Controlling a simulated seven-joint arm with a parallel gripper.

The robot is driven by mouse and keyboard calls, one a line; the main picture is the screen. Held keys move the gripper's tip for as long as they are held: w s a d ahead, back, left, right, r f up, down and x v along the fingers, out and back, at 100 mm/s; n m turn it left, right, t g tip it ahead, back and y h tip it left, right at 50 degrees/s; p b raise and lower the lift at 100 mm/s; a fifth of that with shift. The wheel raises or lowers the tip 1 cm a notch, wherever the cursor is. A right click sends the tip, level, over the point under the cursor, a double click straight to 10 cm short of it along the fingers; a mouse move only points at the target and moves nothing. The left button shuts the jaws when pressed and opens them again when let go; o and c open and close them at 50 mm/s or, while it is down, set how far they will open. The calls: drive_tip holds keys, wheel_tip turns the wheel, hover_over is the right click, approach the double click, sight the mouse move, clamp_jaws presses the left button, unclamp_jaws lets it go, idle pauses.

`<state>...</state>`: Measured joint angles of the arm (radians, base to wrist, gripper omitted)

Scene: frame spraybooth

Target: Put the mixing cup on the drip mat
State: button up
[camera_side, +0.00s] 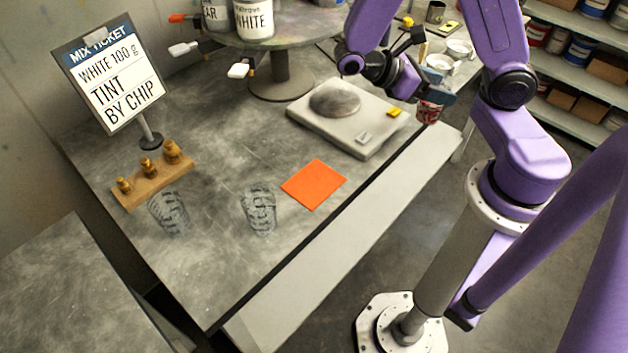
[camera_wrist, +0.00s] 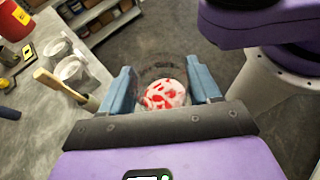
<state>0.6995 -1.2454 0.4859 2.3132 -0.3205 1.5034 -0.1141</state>
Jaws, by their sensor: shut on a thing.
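My gripper (camera_side: 431,98) is shut on a clear mixing cup (camera_side: 428,113) with red and white contents, out past the right edge of the bench, near the scale. In the wrist view the cup (camera_wrist: 163,95) sits between the two blue fingers of my gripper (camera_wrist: 166,88); its clear rim is faint. The orange square drip mat (camera_side: 314,185) lies flat and bare on the bench, left of and nearer than the cup. Two other clear cups with dark markings, one (camera_side: 258,210) just left of the mat and another (camera_side: 168,212) farther left, stand on the bench.
A scale (camera_side: 360,135) with a round grey pan stands behind the mat. A wooden block (camera_side: 152,180) holds brass weights, below a ticket sign (camera_side: 108,77). A round stand (camera_side: 282,75) carries paint cans. Bench space in front of the cups is clear.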

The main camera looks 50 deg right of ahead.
drive_tip(key=s+a+m+g+y, duration=0.4)
drive_tip(key=s+m+y, duration=0.1)
drive_tip(key=m+y, duration=0.1)
drive_tip(key=w+a+r+m+t+y, duration=0.1)
drive_tip(key=a+r+m+t+y, duration=0.25)
drive_tip(key=a+m+y, duration=0.45)
drive_tip(key=w+a+r+m+t+y, duration=0.2)
drive_tip(key=a+m+t+y, duration=0.3)
drive_tip(key=m+y, duration=0.45)
drive_tip(key=shift+g+h, duration=0.25)
drive_tip(key=shift+g, duration=0.2)
drive_tip(key=shift+w+a+f, duration=1.25)
drive_tip(key=shift+w+f, duration=0.8)
drive_tip(key=shift+f, duration=0.1)
drive_tip(key=shift+w+a+f, duration=1.3)
drive_tip(key=shift+w+f, duration=0.75)
drive_tip(key=shift+f, duration=0.15)
drive_tip(key=shift+w+a+f, duration=1.25)
drive_tip(key=shift+w+f, duration=0.8)
drive_tip(key=shift+f, duration=0.1)
